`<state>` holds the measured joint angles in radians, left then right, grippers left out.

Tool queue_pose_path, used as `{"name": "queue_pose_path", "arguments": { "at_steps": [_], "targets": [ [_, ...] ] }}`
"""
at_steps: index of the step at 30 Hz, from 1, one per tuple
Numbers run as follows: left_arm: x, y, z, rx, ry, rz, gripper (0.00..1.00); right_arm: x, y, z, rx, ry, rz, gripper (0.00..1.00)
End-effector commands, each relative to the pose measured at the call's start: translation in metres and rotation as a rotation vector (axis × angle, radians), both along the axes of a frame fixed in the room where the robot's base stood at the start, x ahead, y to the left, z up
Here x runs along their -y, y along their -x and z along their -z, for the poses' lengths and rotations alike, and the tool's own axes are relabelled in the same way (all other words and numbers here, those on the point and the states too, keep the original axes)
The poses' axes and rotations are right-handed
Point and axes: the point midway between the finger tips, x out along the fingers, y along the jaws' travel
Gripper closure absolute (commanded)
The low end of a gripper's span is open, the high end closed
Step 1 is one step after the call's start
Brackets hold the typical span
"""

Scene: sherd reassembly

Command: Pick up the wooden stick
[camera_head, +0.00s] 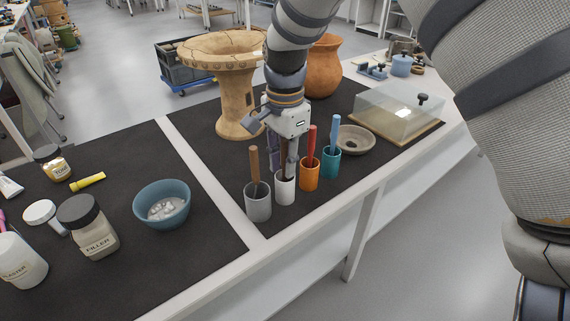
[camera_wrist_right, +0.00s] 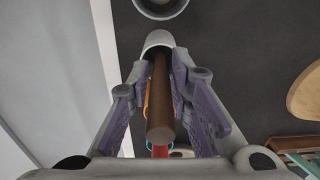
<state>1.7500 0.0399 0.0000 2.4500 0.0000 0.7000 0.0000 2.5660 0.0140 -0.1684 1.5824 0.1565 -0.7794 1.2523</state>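My right gripper (camera_head: 281,158) points down over the white cup (camera_head: 285,191) in the head view. In the right wrist view a dark brown wooden stick (camera_wrist_right: 160,105) stands between the two open fingers of my right gripper (camera_wrist_right: 160,65), with gaps on both sides. Its lower end is in a pale cup (camera_wrist_right: 157,40). In the head view the stick between the fingers is mostly hidden. Another brown stick (camera_head: 254,162) stands in the grey cup (camera_head: 258,204), left of the fingers. My left gripper is not in view.
A red stick (camera_head: 311,145) in an orange cup (camera_head: 309,175) and a blue stick (camera_head: 334,132) in a teal cup (camera_head: 330,165) stand close on the right. A blue bowl (camera_head: 162,190) is left. A tall clay pedestal vessel (camera_head: 236,95) stands behind, and a clear-covered box (camera_head: 398,108) is right.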

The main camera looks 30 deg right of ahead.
Motion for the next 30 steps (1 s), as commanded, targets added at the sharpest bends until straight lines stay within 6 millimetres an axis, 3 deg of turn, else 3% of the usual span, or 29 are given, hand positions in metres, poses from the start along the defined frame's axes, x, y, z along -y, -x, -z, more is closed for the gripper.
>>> {"name": "queue_pose_path", "arguments": {
  "at_steps": [11,14,22,25,30],
  "targets": [
    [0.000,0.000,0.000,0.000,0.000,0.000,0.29,0.000,0.000,-0.001,0.000,0.000,0.000,1.00],
    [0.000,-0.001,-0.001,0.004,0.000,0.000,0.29,0.000,-0.001,-0.015,0.006,0.002,0.000,1.00],
    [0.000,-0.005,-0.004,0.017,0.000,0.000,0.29,0.000,-0.001,-0.082,0.004,0.001,0.000,1.00],
    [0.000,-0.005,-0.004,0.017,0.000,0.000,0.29,0.000,-0.001,-0.095,0.002,0.001,0.000,1.00],
    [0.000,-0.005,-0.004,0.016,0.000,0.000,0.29,0.000,0.000,-0.101,-0.002,0.000,0.000,1.00]
  ]
}}
